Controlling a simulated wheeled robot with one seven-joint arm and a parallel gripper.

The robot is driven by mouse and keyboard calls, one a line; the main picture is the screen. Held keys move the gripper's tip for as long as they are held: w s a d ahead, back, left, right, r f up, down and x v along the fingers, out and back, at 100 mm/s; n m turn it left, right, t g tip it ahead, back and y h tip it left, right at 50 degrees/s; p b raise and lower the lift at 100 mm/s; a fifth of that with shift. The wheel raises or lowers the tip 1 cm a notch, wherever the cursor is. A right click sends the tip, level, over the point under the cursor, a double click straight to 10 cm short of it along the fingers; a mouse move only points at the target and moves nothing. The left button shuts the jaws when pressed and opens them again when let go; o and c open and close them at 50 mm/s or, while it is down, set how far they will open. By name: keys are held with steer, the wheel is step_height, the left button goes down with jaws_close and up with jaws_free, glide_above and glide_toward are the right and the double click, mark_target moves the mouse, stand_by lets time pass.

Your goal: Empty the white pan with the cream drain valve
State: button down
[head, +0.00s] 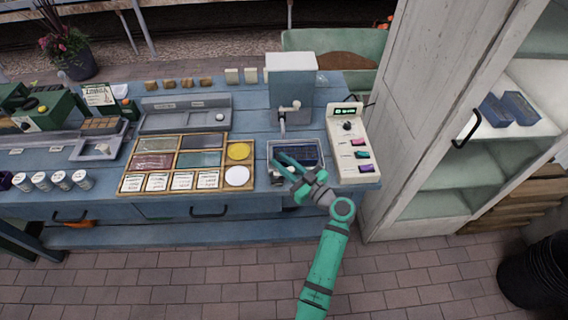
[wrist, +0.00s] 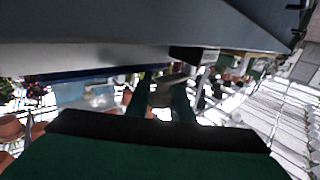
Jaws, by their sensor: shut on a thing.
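The white pan (head: 272,149) sits at the front right of the blue bench under the grey dispenser box. Dark blue contents (head: 305,150) show inside it. My gripper (head: 297,168) reaches over the pan's front edge and covers part of it. In the wrist view, the green fingers (wrist: 160,103) close around a small pale beige piece (wrist: 167,93), which looks like the cream drain valve. In the head view the valve is hidden by my gripper. Whether the valve is turned cannot be told.
A divided wooden tray (head: 130,184) lies to the left. A white cabinet (head: 420,110) stands at the right.

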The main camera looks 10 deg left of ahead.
steer(key=shift+w+a+n+g+y, duration=0.1)
steer(key=shift+n+g+y, duration=0.2)
steer(key=shift+n+g, duration=0.2)
steer(key=shift+g, duration=0.3)
steer(key=c, duration=1.6)
jaws_free()
steer(key=v, duration=1)
steer(key=shift+s+d+f, duration=0.25)
steer(key=shift+d, duration=0.05)
